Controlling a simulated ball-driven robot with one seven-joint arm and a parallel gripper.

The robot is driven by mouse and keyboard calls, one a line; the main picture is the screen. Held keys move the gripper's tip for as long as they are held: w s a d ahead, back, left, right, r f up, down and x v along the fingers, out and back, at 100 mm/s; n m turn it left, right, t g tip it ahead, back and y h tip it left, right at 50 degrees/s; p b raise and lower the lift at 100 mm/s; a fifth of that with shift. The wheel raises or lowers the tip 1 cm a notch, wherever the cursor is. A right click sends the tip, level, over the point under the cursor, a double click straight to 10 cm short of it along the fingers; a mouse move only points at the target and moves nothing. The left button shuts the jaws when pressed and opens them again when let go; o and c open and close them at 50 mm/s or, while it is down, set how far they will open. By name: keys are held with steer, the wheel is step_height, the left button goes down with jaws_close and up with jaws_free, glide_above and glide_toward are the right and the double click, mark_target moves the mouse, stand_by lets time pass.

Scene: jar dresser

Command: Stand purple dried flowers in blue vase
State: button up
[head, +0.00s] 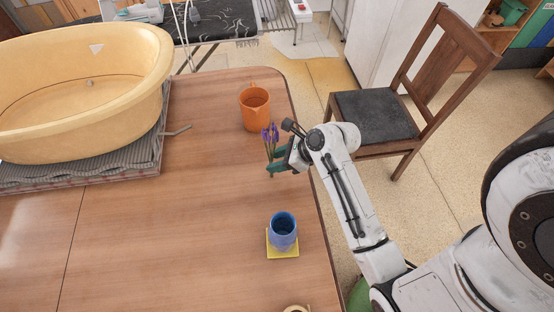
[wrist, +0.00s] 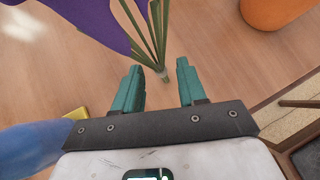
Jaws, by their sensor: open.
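The purple dried flowers (head: 270,134) with green stems are upright near the table's right side. In the wrist view, the purple petals (wrist: 85,18) fill the top left and the stems run down to a tied lower end near the fingertips. My gripper (head: 279,168) is open, its two teal fingers apart on either side of the stem end (wrist: 158,68). I cannot tell whether the fingers touch the stems. The blue vase (head: 284,231) stands upright on a yellow square mat (head: 284,254), nearer the front; its blue side (wrist: 35,150) shows at the wrist view's lower left.
An orange jug (head: 255,112) stands behind the flowers. A large yellow tub (head: 85,95) on a grey striped cloth takes up the table's far left. A wooden chair (head: 380,115) stands off the right edge. The table's middle is clear.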

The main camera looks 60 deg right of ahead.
steer(key=v, duration=1.1)
steer(key=shift+s+r+p, duration=0.25)
steer(key=shift+s+p, duration=0.05)
steer(key=shift+s+d, duration=0.1)
